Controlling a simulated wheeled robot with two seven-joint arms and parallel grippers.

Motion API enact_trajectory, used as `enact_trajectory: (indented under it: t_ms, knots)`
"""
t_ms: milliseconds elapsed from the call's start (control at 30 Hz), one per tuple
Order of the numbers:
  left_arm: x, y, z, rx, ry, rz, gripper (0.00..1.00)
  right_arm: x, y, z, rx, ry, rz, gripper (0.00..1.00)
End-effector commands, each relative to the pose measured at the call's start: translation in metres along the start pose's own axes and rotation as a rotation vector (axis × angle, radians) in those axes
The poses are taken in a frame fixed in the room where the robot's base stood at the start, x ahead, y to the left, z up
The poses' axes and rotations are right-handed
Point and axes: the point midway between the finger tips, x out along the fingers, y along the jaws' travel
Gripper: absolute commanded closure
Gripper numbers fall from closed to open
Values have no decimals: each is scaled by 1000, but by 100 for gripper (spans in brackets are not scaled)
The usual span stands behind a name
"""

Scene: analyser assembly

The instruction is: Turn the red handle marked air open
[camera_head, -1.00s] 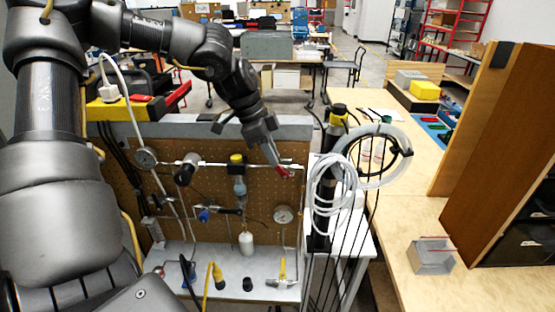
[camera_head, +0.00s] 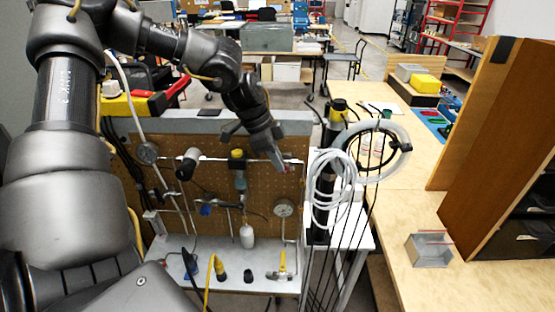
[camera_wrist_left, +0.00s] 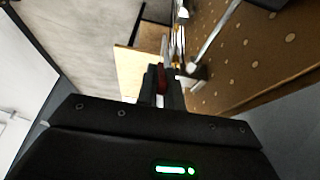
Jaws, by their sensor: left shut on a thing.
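The red handle (camera_wrist_left: 162,78) shows in the left wrist view between the fingers of my left gripper (camera_wrist_left: 162,88). In the head view my left gripper (camera_head: 282,163) is at the upper right of the brown pegboard panel (camera_head: 265,190), at the end of a horizontal metal pipe. It is shut on the red handle, and only a little red shows at its fingertips. The fingers hide most of the handle, and I cannot read its marking. My right gripper is not in view.
A pressure gauge (camera_head: 284,207) sits below the gripper on the panel. Coiled white tubing (camera_head: 333,180) hangs just right of the panel. A grey shelf (camera_head: 240,272) holds several fittings. A wooden table (camera_head: 405,225) stands at the right with a small metal box (camera_head: 430,250).

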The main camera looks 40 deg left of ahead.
Motion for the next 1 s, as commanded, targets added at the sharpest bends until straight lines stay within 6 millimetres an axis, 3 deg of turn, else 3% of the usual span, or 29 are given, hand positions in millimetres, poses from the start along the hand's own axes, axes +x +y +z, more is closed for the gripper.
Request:
enact_trajectory:
  t_ms: [267, 600, 1000]
  knots:
    - [5, -1, 5, -2, 95, -2, 100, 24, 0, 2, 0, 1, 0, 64]
    - [8, -1, 14, -2, 347, -2, 100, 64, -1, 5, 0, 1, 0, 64]
    - [9, -1, 20, 1, 569, -3, 100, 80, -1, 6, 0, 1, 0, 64]
